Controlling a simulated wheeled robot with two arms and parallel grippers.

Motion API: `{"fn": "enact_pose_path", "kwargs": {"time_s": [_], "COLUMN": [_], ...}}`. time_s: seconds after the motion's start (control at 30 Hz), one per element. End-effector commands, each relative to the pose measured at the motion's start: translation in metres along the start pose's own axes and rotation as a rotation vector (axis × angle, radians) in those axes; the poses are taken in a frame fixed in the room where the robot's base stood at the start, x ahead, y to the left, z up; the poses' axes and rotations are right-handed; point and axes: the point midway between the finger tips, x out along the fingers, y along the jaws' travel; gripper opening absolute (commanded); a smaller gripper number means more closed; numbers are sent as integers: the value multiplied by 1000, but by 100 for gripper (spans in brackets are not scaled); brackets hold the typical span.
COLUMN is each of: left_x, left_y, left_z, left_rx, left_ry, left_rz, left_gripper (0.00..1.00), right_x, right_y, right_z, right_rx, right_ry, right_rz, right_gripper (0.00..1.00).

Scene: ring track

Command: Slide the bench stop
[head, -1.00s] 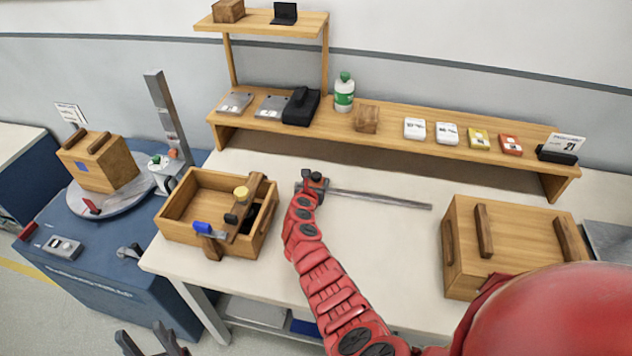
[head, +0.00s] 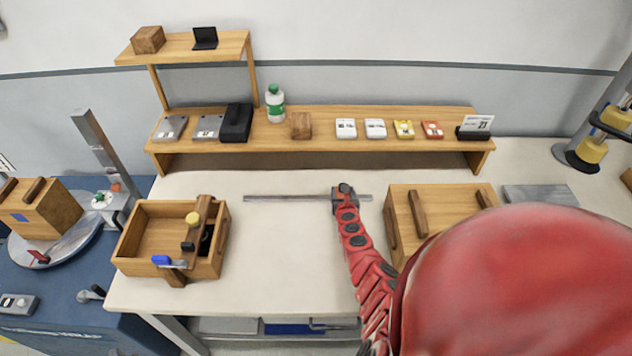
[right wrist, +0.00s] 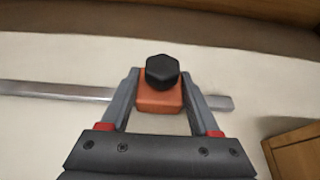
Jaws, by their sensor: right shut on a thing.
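The bench stop is an orange block (right wrist: 160,98) with a black hexagonal knob (right wrist: 162,70) on top. It sits on a flat metal rail (head: 290,198) on the white bench. My right gripper (head: 344,194) is at the stop, toward the right part of the rail. In the right wrist view the gripper's fingers (right wrist: 160,102) lie on both sides of the orange block, shut on it. In the head view my gripper and arm largely hide the stop. A short piece of rail shows to its right. My left gripper is not in view.
A lidded wooden box (head: 400,215) stands close to the right of my right arm. An open wooden crate (head: 125,262) stands at the bench's left. A wooden shelf (head: 370,150) runs along the back. The bench between crate and rail is clear.

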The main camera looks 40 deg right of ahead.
Motion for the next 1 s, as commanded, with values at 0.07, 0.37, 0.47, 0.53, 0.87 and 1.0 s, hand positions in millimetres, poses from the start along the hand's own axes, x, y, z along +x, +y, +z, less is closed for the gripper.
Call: {"fn": "enact_pose_path", "kwargs": {"time_s": [0.07, 0.37, 0.47, 0.53, 0.87, 1.0], "left_x": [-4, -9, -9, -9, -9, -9], "left_y": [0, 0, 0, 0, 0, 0], "left_z": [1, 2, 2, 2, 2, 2], "left_rx": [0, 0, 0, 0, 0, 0], "left_ry": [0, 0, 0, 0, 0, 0], "left_rz": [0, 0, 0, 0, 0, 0], "left_gripper": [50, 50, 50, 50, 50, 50], "right_x": [1, 0, 0, 0, 0, 0], "right_y": [-20, -59, -62, -63, -65, -64], "right_z": [0, 0, 1, 1, 1, 1], "right_rx": [-5, 0, 0, -1, -2, -1], "right_ry": [-3, -2, -2, -2, -2, -2], "right_rz": [-4, -5, -3, -3, -6, -5], "right_gripper": [0, 0, 0, 0, 68, 92]}}
